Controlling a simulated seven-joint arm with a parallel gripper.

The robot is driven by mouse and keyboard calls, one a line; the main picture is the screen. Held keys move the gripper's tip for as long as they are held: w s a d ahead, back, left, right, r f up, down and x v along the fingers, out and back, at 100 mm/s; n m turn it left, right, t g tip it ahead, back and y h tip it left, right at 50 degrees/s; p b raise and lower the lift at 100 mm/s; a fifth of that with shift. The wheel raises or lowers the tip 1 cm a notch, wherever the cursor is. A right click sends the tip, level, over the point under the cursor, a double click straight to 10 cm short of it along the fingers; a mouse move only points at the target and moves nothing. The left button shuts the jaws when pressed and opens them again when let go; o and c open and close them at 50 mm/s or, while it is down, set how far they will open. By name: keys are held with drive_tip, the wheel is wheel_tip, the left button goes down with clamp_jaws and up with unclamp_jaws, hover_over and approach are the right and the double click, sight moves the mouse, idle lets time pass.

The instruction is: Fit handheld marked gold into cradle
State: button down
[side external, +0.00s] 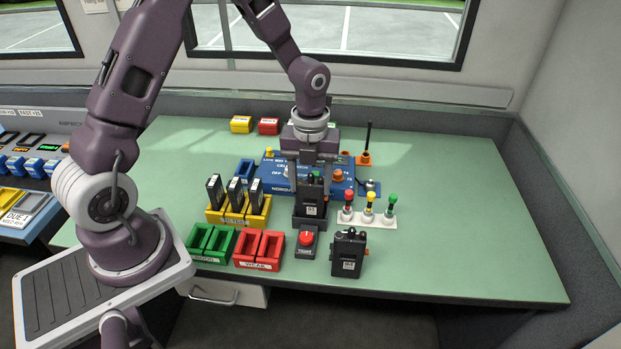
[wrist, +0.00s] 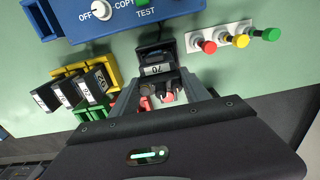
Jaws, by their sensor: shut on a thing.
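A black handheld (side external: 312,203) with a white number label stands upright between the fingers of my gripper (side external: 313,183). The wrist view shows the held handheld (wrist: 159,71) and my gripper's two fingers closed on its sides (wrist: 166,90). A black cradle (side external: 308,223) is around the handheld's lower end; whether it is fully seated I cannot tell. A second black handheld (side external: 347,254) with a white label stands at the table's front edge, to the right. I cannot make out a gold mark on either one.
A blue test box (side external: 275,180) stands just behind the cradle. Red, yellow and green knobs on a white strip (side external: 372,221) are close to its right. A red-button box (side external: 306,240) is in front. Yellow (side external: 217,215), green (side external: 222,246) and red (side external: 272,250) holders stand left. The table's right side is clear.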

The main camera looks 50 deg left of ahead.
drive_tip(key=shift+f, duration=0.1)
drive_tip(key=shift+c, duration=0.7)
unclamp_jaws()
drive_tip(key=shift+r, duration=3.5)
